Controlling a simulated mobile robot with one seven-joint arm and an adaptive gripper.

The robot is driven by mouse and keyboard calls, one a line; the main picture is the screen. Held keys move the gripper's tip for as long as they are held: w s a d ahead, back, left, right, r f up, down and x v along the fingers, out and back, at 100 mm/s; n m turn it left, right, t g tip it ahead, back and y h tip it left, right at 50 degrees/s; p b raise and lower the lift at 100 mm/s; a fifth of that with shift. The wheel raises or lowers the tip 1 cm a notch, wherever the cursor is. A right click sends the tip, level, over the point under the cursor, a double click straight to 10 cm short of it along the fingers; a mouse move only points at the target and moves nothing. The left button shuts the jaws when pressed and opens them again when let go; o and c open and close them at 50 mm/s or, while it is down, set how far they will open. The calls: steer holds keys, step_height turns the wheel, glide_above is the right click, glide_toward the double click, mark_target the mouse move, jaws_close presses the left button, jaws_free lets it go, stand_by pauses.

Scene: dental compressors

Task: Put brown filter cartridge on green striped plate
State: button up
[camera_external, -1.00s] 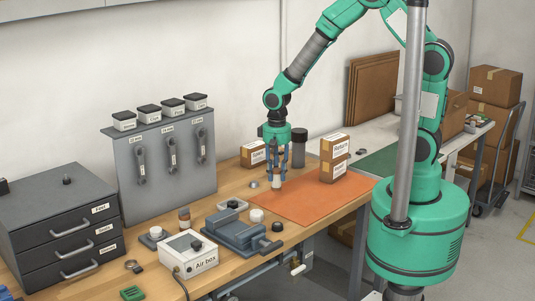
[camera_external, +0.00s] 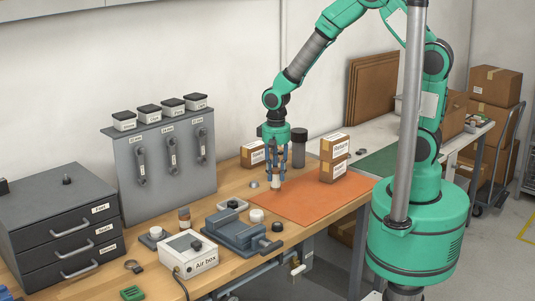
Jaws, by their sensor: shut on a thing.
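My gripper (camera_external: 275,175) points down over the left part of the orange mat (camera_external: 315,200). Its fingers are shut on a small pale thing (camera_external: 276,184), which is at or just above the mat; I cannot tell whether it touches. The fingers hide its upper part. A small brown cylinder with a pale band (camera_external: 184,219) stands on the bench to the left, apart from my gripper; it may be the brown filter cartridge. A small green piece (camera_external: 132,293) lies at the front left edge. I cannot make out a green striped plate.
A blue-grey vise (camera_external: 240,236) and the white Air box (camera_external: 189,254) stand in front. Labelled cartons (camera_external: 334,160) are stacked behind the mat, with a dark cylinder (camera_external: 299,150) beside them. A grey drawer unit (camera_external: 60,235) fills the left. The mat's middle is clear.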

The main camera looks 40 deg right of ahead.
steer(key=w+a+r+p, duration=0.2)
steer(key=a, duration=1)
steer(key=w+a+r+n+p, duration=0.1)
steer(key=w+a+r+p, duration=0.15)
steer(key=a, duration=1.05)
steer(key=w+a+r+p, duration=0.1)
steer(key=w+a+r, duration=0.15)
steer(key=a, duration=0.95)
steer(key=n+p, duration=0.1)
steer(key=p, duration=0.4)
glide_above(132, 292)
step_height(132, 292, down, 6)
steer(key=shift+f+p, duration=0.15)
steer(key=shift+p, duration=0.2)
steer(key=shift+f, duration=1.9)
